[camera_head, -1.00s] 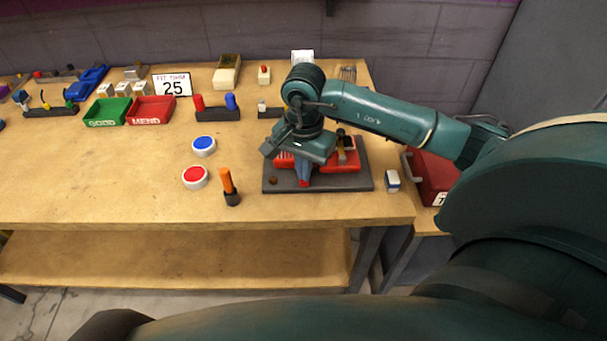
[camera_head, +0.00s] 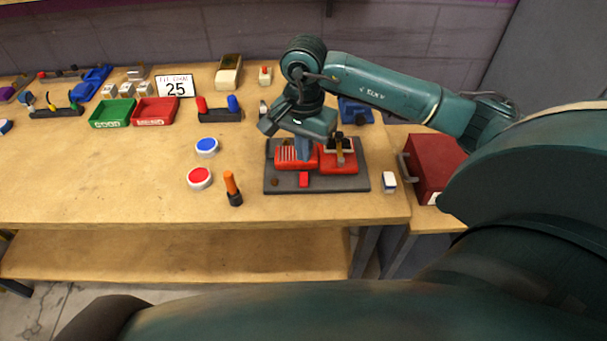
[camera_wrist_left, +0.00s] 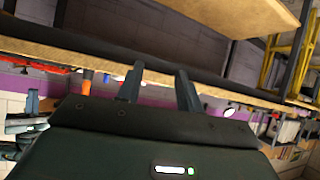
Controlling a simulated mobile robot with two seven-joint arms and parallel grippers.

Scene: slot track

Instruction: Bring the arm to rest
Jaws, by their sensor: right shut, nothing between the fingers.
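My right gripper (camera_head: 303,152) hangs pointing down over the red slot track (camera_head: 338,160) on its dark baseplate (camera_head: 275,185). Its fingers are shut with nothing between them. In this view I cannot tell whether the fingertips touch the track. A small red piece (camera_head: 304,180) sits at the front of the baseplate. My left gripper (camera_wrist_left: 158,85) shows only in the left wrist view, with its two fingers apart and nothing seen between them.
A blue button (camera_head: 206,146), a red button (camera_head: 199,178) and an orange-handled tool (camera_head: 232,188) are left of the baseplate. A red toolbox (camera_head: 432,165) is at the right. Green (camera_head: 112,113) and red (camera_head: 155,111) bins stand at the back left. The front left of the table is clear.

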